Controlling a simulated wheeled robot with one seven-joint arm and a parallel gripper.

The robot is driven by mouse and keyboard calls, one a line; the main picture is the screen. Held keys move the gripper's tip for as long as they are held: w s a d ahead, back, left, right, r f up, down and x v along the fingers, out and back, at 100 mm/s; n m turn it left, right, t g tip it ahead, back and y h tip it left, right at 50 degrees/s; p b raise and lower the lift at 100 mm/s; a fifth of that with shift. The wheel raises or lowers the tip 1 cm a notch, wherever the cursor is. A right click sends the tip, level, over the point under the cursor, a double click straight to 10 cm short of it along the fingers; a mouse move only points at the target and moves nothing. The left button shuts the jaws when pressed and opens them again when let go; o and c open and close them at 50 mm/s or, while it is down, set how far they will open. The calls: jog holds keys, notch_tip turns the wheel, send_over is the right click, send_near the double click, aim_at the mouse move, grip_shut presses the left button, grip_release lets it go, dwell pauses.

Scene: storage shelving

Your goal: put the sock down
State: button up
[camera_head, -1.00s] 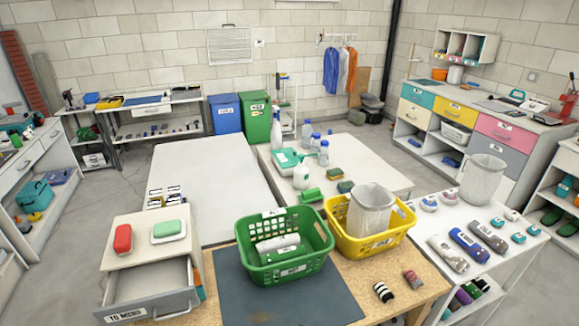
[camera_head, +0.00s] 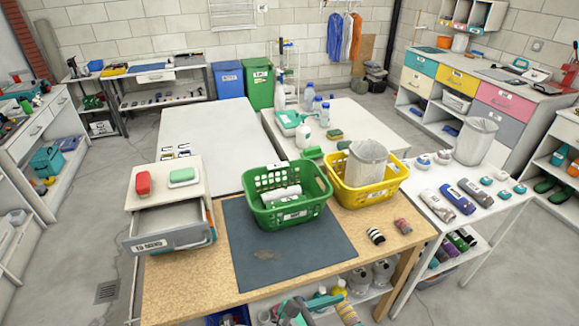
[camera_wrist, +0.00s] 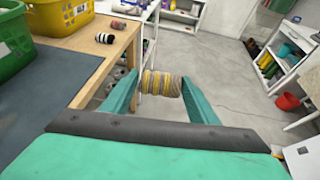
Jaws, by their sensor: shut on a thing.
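A rolled sock (camera_wrist: 163,84) with yellow and grey-beige stripes is held crosswise between the two teal fingers of my gripper (camera_wrist: 158,83) in the wrist view. My gripper is shut on it, out over the grey floor, to the right of the wooden-topped table (camera_wrist: 104,55) and apart from it. In the head view my gripper and the sock show only partly at the bottom edge, in front of the table. Two other rolled socks lie on the table's right end: a black-and-white one (camera_head: 376,236) and a brown-red one (camera_head: 403,226).
A green basket (camera_head: 290,212) and a yellow basket (camera_head: 378,193) stand along the table's back. A dark mat (camera_head: 265,255) is mostly bare. An open drawer unit (camera_head: 172,238) stands at left. A white cart (camera_head: 478,219) at right holds several rolled items.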

jog(key=w+a+f+n+t+y, duration=0.2)
jog(key=w+a+f+n+y, duration=0.1)
jog(key=f, duration=0.6)
jog(key=w+a+f+n+t+y, duration=0.3)
jog(key=a+f+n+y, duration=0.2)
jog(key=f, duration=0.5)
jog(key=w+a+f+n+t+y, duration=0.2)
jog(key=a+f+n+y, duration=0.2)
jog(key=f, duration=0.5)
jog(key=shift+w+a+f+n+t, duration=0.15)
jog(key=shift+w+f+n+t, duration=0.15)
jog(key=shift+w+f+n, duration=0.1)
